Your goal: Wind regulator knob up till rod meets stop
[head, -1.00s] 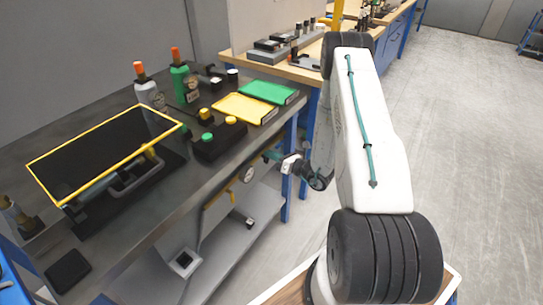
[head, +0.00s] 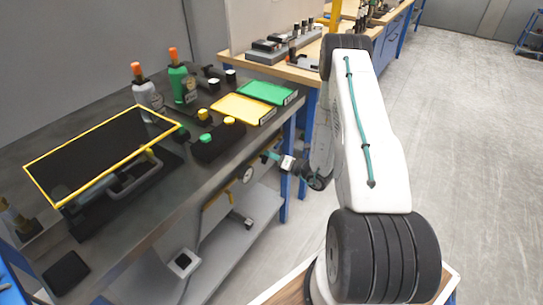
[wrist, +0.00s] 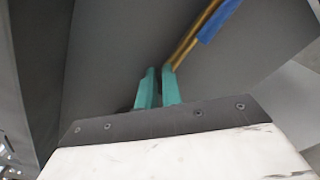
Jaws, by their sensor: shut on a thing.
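My gripper (head: 269,157) is at the front edge of the dark bench, near its right end, in the head view. In the wrist view its two teal fingers (wrist: 158,90) are close together under the bench. They are shut on the regulator knob, which the fingers largely hide. A brass tube (wrist: 186,45) with a blue sleeve (wrist: 216,20) runs up and right from just beyond the fingertips. A round gauge (head: 246,174) is to the left of my gripper below the bench edge. I cannot make out the rod or its stop in either view.
The dark bench (head: 190,178) carries a yellow-framed panel (head: 84,147), bottles with orange tops (head: 178,76), a yellow tray (head: 243,108) and a green tray (head: 268,92). A grey shelf (head: 258,212) is below. The floor at right is clear.

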